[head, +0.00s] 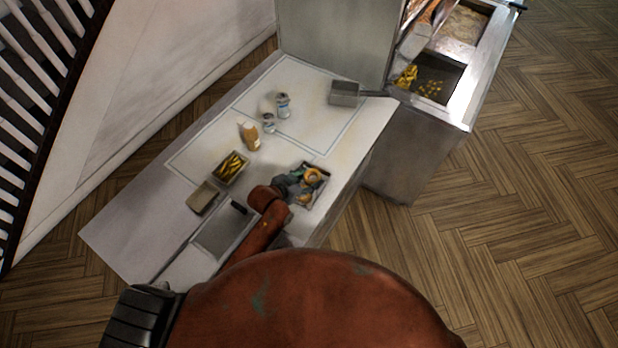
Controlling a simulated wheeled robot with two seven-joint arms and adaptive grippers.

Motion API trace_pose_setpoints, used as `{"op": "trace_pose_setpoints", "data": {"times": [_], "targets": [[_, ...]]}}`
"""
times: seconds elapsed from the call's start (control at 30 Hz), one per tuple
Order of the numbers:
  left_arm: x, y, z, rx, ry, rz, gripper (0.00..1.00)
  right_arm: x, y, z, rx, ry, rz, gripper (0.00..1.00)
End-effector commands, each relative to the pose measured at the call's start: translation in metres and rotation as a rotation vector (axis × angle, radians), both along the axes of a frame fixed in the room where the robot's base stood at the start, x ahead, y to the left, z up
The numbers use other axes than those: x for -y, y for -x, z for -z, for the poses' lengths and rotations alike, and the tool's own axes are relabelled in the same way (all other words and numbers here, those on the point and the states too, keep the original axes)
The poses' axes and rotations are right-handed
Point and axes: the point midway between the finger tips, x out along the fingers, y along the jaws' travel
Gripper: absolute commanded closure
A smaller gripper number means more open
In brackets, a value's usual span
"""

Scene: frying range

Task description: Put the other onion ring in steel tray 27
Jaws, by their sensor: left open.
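A golden onion ring (312,176) lies in a shallow grey tray (319,195) near the right edge of the white counter. A smaller golden piece (304,198), perhaps another onion ring, lies in the same tray, partly hidden by my gripper. My left gripper (299,183) is open over the left part of this tray, close beside the rings. Whether it touches them I cannot tell. No number is readable on any tray, so I cannot tell which is steel tray 27. My right gripper is not in view.
A tray of fries (231,168) and a closed-looking grey container (202,197) stand left of my gripper. A carton (250,136), white shakers (283,105) and a grey box (344,93) stand farther back. The fryer (437,78) is at the upper right.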

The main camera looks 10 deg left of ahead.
Motion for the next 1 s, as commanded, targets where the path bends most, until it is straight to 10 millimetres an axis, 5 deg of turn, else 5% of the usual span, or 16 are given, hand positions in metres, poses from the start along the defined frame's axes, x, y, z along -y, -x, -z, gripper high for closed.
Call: {"op": "trace_pose_setpoints", "data": {"times": [0.27,0.7,1.0], "targets": [[-0.007,0.012,-0.012,0.001,-0.001,0.0,0.49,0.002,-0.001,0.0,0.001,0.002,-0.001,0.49],[-0.042,0.074,-0.061,0.002,-0.001,0.0,0.49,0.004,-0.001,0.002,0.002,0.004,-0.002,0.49],[-0.049,0.087,-0.071,0.0,0.0,0.0,0.49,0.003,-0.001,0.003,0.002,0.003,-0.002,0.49]]}}
